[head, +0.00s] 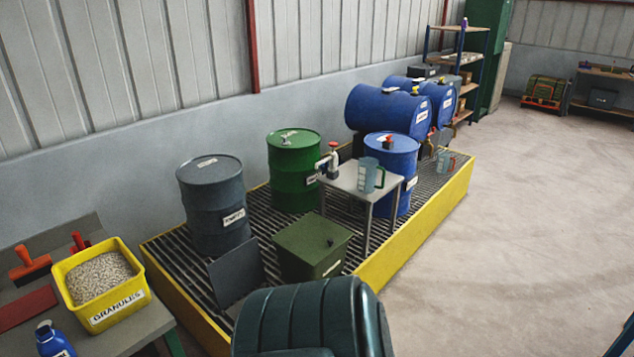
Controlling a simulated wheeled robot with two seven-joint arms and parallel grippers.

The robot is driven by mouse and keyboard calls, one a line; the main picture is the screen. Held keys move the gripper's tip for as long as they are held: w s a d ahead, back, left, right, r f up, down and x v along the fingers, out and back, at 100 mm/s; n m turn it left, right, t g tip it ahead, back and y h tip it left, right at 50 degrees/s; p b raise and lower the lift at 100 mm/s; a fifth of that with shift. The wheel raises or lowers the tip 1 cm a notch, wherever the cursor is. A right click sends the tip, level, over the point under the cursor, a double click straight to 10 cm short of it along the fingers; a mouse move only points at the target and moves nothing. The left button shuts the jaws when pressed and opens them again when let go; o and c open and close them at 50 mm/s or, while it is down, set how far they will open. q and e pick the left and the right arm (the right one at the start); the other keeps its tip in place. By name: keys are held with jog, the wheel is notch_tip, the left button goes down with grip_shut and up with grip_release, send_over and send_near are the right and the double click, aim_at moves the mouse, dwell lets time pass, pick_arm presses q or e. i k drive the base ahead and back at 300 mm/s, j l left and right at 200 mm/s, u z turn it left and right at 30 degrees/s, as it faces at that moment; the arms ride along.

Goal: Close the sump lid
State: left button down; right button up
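A dark grey flat panel (237,273), which looks like the sump lid, stands raised and tilted at the near end of the grated floor of the yellow-sided spill pallet (405,246). Neither of my grippers is in view.
A dark green ribbed object (305,320) fills the bottom foreground. Grey (214,205) and green (292,172) drums and a small metal table (361,182) stand on the pallet. A yellow granules tub (101,284) sits on a bench at left. The floor (510,240) at right is clear.

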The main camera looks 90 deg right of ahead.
aim_at(231, 275)
jog(key=z, duration=0.6)
jog(key=l+z, duration=1.05)
jog(key=i+l+z, duration=0.1)
jog(key=l, duration=0.3)
jog(key=i+l+z, duration=0.15)
jog(key=l, duration=0.25)
jog(key=i+l+z, duration=0.1)
jog(key=l, duration=0.3)
jog(key=i+l+z, duration=0.1)
jog(key=l, duration=0.3)
jog(key=i+l+z, duration=0.1)
jog(key=l, duration=0.25)
jog(key=i+l, duration=0.15)
jog(key=l, duration=0.2)
jog(key=i+l, duration=0.15)
jog(key=l, duration=0.15)
jog(key=i+l, duration=0.2)
jog(key=l, duration=0.15)
jog(key=i+l, duration=0.15)
jog(key=l, duration=0.15)
